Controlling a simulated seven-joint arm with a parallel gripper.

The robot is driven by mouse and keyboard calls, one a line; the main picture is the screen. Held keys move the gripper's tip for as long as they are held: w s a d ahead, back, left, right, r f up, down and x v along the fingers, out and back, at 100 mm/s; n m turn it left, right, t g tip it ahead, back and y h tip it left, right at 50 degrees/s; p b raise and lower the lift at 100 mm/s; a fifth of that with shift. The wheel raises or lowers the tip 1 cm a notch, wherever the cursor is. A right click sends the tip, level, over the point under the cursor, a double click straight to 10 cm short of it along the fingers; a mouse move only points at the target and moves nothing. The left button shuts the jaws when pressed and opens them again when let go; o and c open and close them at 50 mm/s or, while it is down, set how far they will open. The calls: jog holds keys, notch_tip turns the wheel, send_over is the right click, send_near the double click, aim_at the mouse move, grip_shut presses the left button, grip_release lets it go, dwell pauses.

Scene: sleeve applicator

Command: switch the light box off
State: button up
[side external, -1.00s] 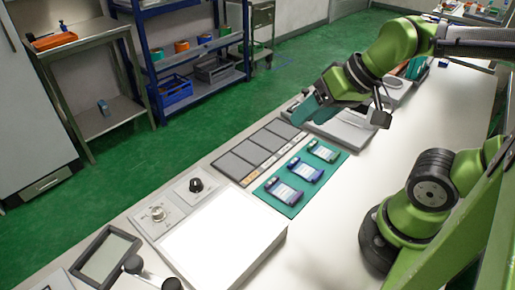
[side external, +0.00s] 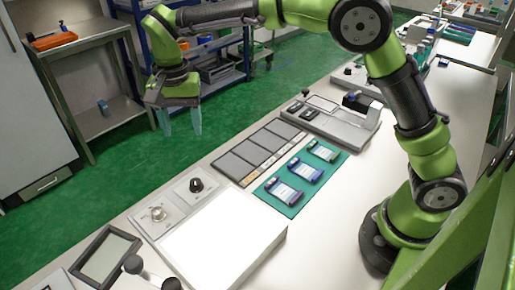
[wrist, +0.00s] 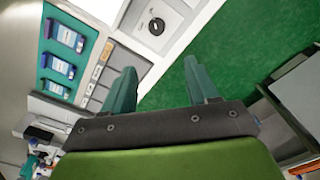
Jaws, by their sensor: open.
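The light box (side external: 225,240) lies on the bench with its white top bright. Along its far-left edge are a panel with a pale metallic knob (side external: 157,214) and a panel with a black knob (side external: 196,185). The black knob also shows in the wrist view (wrist: 156,26), beyond my fingers. I cannot tell which knob belongs to the box or read the markings. My gripper (side external: 181,124) is open and empty, fingers pointing down, raised and apart from the knobs. In the wrist view its two green fingers (wrist: 160,78) stand wide apart.
A device with a black block (side external: 345,115) stands farther along. A framed tablet (side external: 105,256) lies at the front left. Shelves stand behind, across the green floor.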

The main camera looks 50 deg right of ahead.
send_near(195, 180)
jog(key=shift+m, duration=0.4)
notch_tip(195, 180, down, 9)
jog(key=c, duration=1)
jog(key=shift+c, duration=0.2)
